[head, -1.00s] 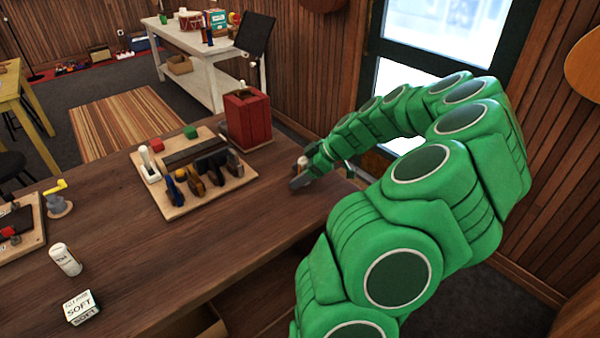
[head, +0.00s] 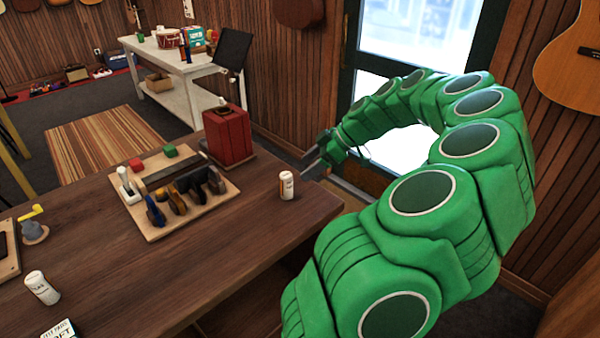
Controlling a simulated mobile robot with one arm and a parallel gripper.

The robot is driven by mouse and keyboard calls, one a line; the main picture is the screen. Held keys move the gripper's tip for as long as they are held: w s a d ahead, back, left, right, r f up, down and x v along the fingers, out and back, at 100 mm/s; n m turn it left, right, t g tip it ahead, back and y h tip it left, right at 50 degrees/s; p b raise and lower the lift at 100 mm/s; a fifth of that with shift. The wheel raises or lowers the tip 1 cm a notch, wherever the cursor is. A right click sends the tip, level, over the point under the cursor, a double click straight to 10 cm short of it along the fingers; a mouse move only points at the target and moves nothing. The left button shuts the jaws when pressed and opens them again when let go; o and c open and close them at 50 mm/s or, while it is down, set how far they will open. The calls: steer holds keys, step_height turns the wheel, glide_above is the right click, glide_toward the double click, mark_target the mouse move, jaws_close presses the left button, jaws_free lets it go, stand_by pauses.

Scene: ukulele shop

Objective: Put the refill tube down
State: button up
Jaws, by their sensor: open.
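A white refill tube (head: 287,185) with dark print stands upright near the right end of the brown workbench (head: 235,232). My gripper (head: 311,162) is open and empty, a little behind and to the right of the tube, with a gap between them. The tube's base rests on the bench top.
A tool board (head: 153,232) with several tools lies left of the tube. A red box (head: 229,136) stands behind it. A white carton (head: 60,331) is at the lower left edge. Bare bench lies in front of the tube. A glass door is beyond my gripper.

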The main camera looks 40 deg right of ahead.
steer(key=shift+s+d+r, duration=0.15)
steer(key=shift+s+r, duration=0.1)
steer(key=shift+r, duration=0.05)
